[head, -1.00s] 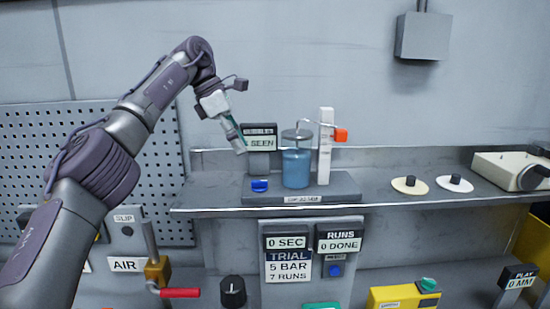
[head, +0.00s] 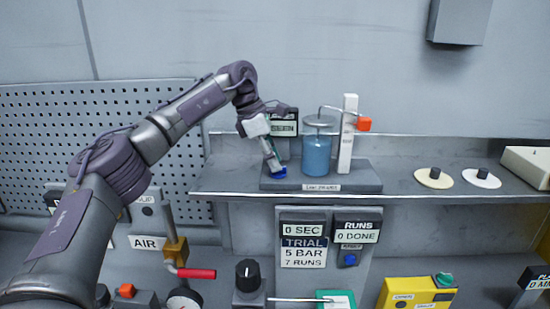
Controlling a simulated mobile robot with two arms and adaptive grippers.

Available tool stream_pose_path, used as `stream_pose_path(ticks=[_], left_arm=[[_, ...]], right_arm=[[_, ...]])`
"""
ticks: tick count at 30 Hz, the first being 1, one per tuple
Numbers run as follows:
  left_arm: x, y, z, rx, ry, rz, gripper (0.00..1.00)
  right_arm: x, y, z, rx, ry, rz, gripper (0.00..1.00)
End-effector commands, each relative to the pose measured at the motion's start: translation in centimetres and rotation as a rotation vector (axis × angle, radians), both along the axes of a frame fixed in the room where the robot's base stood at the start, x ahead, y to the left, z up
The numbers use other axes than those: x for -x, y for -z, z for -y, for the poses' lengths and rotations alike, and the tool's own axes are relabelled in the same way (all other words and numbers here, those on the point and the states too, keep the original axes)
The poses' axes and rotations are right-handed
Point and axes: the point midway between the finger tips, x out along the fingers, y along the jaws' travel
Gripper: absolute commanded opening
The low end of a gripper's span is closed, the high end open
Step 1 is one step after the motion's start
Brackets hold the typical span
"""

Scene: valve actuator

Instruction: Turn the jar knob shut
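A jar of blue liquid (head: 316,157) stands on a grey base block (head: 350,180) on the shelf, with a grey disc lid (head: 319,121) above it. A bent tube runs from the lid to a white post (head: 348,135) with an orange block (head: 364,124). A small blue knob (head: 281,173) sits at the left of the base block. My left gripper (head: 273,166) points down with its fingertips at this blue knob, partly covering it. I cannot tell whether the fingers are closed on it. My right gripper is not in view.
A dark sign (head: 285,120) behind the jar is partly covered by my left gripper. Two round discs with black knobs (head: 434,176) (head: 481,177) lie on the shelf at right. Below are a runs panel (head: 357,231), a black dial (head: 248,275) and a red-handled valve (head: 196,274).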

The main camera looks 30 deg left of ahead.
Motion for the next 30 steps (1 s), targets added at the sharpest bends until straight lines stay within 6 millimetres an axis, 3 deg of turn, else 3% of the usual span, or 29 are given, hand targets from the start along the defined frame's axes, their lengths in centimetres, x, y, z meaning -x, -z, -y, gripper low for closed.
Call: stream_pose_path(ticks=[13,20,30], left_arm=[[-0.18,1.13,0.37,0.0,-0.001,0.0,0.39],[-0.19,1.1,0.35,0.0,-0.001,0.0,0.0],[-0.18,1.1,0.35,0.001,-0.017,0.001,0.0]], right_arm=[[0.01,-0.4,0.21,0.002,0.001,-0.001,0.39],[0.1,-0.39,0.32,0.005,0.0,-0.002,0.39],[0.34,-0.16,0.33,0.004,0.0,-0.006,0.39]])
